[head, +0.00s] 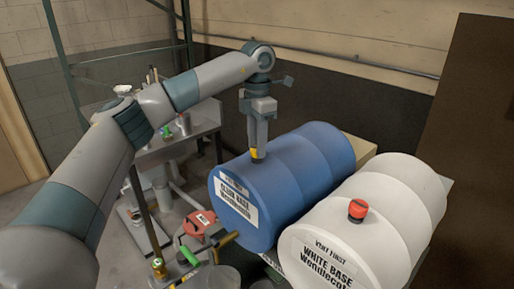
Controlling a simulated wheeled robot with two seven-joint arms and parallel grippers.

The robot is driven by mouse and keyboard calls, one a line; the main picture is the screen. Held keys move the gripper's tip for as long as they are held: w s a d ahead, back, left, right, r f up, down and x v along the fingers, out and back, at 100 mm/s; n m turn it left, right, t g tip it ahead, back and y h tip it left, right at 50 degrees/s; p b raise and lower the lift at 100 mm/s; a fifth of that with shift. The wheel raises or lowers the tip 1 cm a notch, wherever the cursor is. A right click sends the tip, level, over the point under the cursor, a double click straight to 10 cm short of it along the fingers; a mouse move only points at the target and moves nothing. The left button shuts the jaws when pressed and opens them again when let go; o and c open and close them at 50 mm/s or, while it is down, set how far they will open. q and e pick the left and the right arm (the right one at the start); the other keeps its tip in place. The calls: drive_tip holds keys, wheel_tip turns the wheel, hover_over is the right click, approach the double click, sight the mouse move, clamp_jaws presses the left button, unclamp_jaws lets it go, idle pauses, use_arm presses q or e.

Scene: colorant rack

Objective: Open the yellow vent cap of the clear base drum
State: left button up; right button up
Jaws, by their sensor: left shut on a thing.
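The clear base drum (288,176) is blue and lies on its side in the middle of the head view, with a white label reading "CLEAR BASE" on its front end. The yellow vent cap (257,154) is on top of the drum near that end. My left gripper (257,148) points straight down from above and is shut on the yellow cap. The fingers hide part of the cap, so I cannot tell how far it is turned. My right gripper does not show.
A white drum (395,205) labelled "WHITE BASE", with a red cap (357,210), lies close to the right of the blue drum. A tap with a yellowish handle (227,239) sticks out at the blue drum's front. A metal bench (180,140) stands behind left.

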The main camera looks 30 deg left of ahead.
use_arm(q)
drive_tip(key=n+b, duration=0.2)
drive_tip(key=n, duration=0.3)
drive_tip(key=shift+n, duration=0.3)
drive_tip(key=n+b, duration=0.1)
drive_tip(key=n, duration=0.4)
drive_tip(key=shift+r+n+b, duration=0.1)
drive_tip(key=shift+n+b, duration=0.3)
drive_tip(key=shift+n, duration=0.5)
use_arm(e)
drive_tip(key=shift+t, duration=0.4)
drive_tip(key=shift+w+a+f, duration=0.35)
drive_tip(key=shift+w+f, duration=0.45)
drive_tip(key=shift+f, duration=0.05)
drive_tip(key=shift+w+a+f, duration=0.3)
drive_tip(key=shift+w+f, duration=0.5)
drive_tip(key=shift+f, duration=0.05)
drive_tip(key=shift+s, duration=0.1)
use_arm(q)
drive_tip(key=o, duration=1)
drive_tip(key=shift+o, duration=0.2)
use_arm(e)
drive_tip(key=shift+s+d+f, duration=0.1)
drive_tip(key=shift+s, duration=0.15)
